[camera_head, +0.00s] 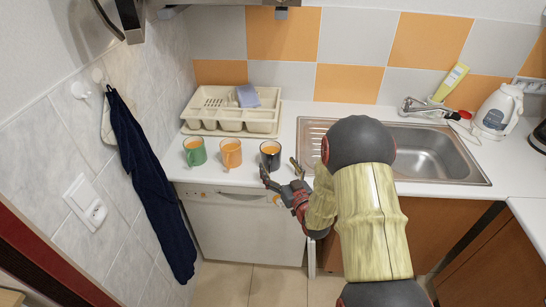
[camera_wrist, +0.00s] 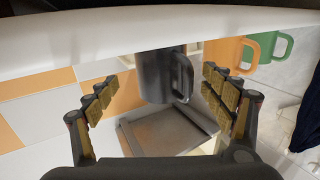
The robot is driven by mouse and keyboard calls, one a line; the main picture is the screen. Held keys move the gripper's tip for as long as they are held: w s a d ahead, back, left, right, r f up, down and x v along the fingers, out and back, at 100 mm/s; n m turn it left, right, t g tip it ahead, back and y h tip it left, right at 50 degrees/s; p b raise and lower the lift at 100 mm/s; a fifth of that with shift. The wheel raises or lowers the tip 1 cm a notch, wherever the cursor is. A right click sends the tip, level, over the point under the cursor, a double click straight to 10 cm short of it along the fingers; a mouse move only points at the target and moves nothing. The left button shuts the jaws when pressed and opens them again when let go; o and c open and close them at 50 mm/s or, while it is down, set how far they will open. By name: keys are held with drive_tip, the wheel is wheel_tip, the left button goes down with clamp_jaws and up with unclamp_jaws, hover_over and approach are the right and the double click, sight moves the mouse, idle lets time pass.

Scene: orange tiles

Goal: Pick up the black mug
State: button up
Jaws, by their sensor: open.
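The black mug (camera_head: 270,155) stands upright on the white counter near its front edge, the rightmost of three mugs in the head view. Its inside looks orange there. In the wrist view, which is turned over, the black mug (camera_wrist: 160,75) lies ahead between the two fingers, with its handle towards the right finger. My gripper (camera_head: 283,174) is at the counter's front edge, just in front of and right of the mug. In the wrist view my gripper (camera_wrist: 165,100) is open, with padded fingers apart on either side and nothing held.
An orange mug (camera_head: 231,153) and a green mug (camera_head: 195,152) stand left of the black one. A cream dish rack (camera_head: 215,122) is behind them. The sink (camera_head: 440,155) is to the right. A dark blue cloth (camera_head: 145,180) hangs on the left wall.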

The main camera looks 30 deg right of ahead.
sight(274, 160)
drive_tip(key=w+b, duration=0.1)
drive_tip(key=w, duration=0.5)
drive_tip(key=shift+d+b, duration=0.15)
drive_tip(key=shift+b, duration=0.15)
drive_tip(key=shift+s+r, duration=0.1)
drive_tip(key=shift+r, duration=0.05)
drive_tip(key=shift+c, duration=1.3)
drive_tip(key=c, duration=1.5)
drive_tip(key=shift+r, duration=0.1)
drive_tip(key=shift+c, duration=0.2)
